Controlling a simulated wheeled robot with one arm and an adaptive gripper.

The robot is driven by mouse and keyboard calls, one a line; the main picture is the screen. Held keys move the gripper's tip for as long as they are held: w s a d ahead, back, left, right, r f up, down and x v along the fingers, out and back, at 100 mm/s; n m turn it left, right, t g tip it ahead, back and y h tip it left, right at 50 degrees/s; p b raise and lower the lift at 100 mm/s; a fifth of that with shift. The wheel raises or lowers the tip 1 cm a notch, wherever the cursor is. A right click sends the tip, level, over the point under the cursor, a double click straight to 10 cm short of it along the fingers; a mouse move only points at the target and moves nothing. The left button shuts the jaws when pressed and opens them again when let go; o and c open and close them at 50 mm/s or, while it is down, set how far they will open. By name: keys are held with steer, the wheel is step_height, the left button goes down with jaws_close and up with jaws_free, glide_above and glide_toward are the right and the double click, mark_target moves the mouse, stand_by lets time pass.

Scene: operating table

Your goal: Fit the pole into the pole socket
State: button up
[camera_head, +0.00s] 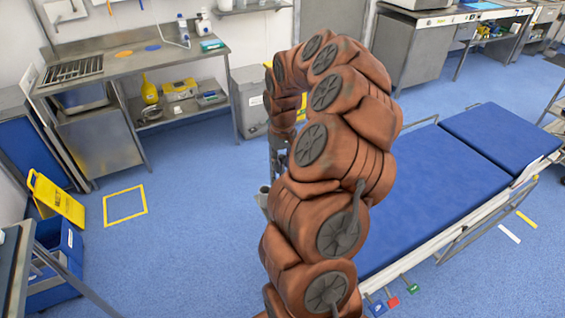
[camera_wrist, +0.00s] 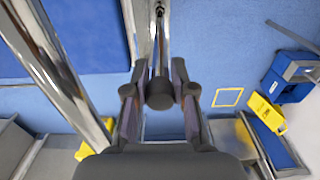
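My gripper (camera_wrist: 159,68) points down in the wrist view, its two dark fingers wide apart. A dark round cylinder (camera_wrist: 160,93) shows between the fingers, with a thin rod (camera_wrist: 160,45) running up from it. I see gaps on both sides and no clear contact. This may be the pole, but I cannot tell for sure. In the head view my gripper (camera_head: 279,150) is small and partly behind my arm. A grey cup-shaped part (camera_head: 264,190), possibly the pole socket, shows just below it, half hidden by my arm.
The operating table (camera_head: 425,190) with blue pads stands right of my arm. A steel bench (camera_head: 140,65) and grey cabinet (camera_head: 249,95) stand behind.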

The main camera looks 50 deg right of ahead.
steer(key=o, duration=0.4)
step_height(320, 180, up, 12)
steer(key=b, duration=0.3)
steer(key=shift+f, duration=0.2)
steer(key=shift+r, duration=0.35)
steer(key=s+a+r+n, duration=0.1)
steer(key=s+a+n, duration=0.1)
steer(key=a, duration=0.8)
steer(key=s+a+r+n, duration=0.1)
steer(key=s+a+n, duration=0.1)
steer(key=a, duration=0.9)
steer(key=shift+g, duration=0.9)
steer(key=s+a+f, duration=0.2)
steer(key=s+a, duration=0.1)
steer(key=s, duration=0.3)
steer(key=s+a+f, duration=0.2)
steer(key=s+a, duration=0.2)
steer(key=s, duration=0.3)
steer(key=s+a+f, duration=0.3)
steer(key=s+a, duration=0.1)
steer(key=s, duration=0.2)
steer(key=shift+s+a, duration=0.2)
steer(key=shift+s, duration=0.1)
